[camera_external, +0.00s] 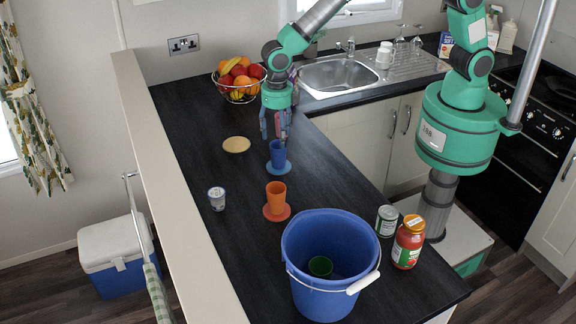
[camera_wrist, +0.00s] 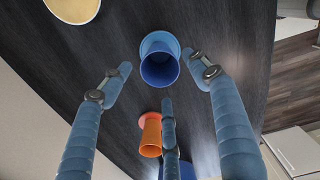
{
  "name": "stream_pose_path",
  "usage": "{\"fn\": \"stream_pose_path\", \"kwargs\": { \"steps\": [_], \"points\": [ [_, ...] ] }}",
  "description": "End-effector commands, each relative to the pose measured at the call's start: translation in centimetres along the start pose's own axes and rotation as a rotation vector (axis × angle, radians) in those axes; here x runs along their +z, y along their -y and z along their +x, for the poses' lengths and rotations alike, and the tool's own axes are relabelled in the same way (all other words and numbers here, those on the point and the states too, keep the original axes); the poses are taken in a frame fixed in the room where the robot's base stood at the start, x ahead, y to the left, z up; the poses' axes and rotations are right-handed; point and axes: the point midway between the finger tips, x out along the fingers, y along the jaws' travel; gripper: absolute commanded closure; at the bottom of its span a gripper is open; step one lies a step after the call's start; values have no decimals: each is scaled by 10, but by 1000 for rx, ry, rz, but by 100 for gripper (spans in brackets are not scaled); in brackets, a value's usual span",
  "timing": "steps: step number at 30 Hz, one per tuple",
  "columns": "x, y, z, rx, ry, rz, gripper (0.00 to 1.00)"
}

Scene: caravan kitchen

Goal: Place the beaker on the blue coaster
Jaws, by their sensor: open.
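A blue beaker (camera_external: 278,156) stands upright on the blue coaster (camera_external: 270,168) near the middle of the counter. In the wrist view the beaker (camera_wrist: 160,72) shows its open mouth, with the coaster's rim (camera_wrist: 158,37) visible behind it. My gripper (camera_external: 275,131) is open, its three fingers pointing down just above the blue beaker. In the wrist view the fingers are spread around the beaker, and nothing is held. An orange beaker (camera_external: 276,193) stands on an orange-red coaster (camera_external: 277,214) closer to the camera. A green beaker (camera_external: 320,266) is inside the blue bucket (camera_external: 325,222).
A bare yellow coaster (camera_external: 236,144) lies left of my gripper, and a small white tub (camera_external: 217,198) stands at the left edge. A fruit basket (camera_external: 240,80) is behind. A can (camera_external: 387,220) and a red jar (camera_external: 408,242) stand right of the bucket.

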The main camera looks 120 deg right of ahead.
Motion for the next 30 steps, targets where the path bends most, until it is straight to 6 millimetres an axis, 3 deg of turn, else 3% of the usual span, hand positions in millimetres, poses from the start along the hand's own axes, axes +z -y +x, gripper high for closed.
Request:
{"fn": "stream_pose_path", "kwargs": {
  "steps": [6,30],
  "points": [
    [0,0,-17,1,0,0,39],
    [-2,1,-26,5,3,16,39]
  ]
}}
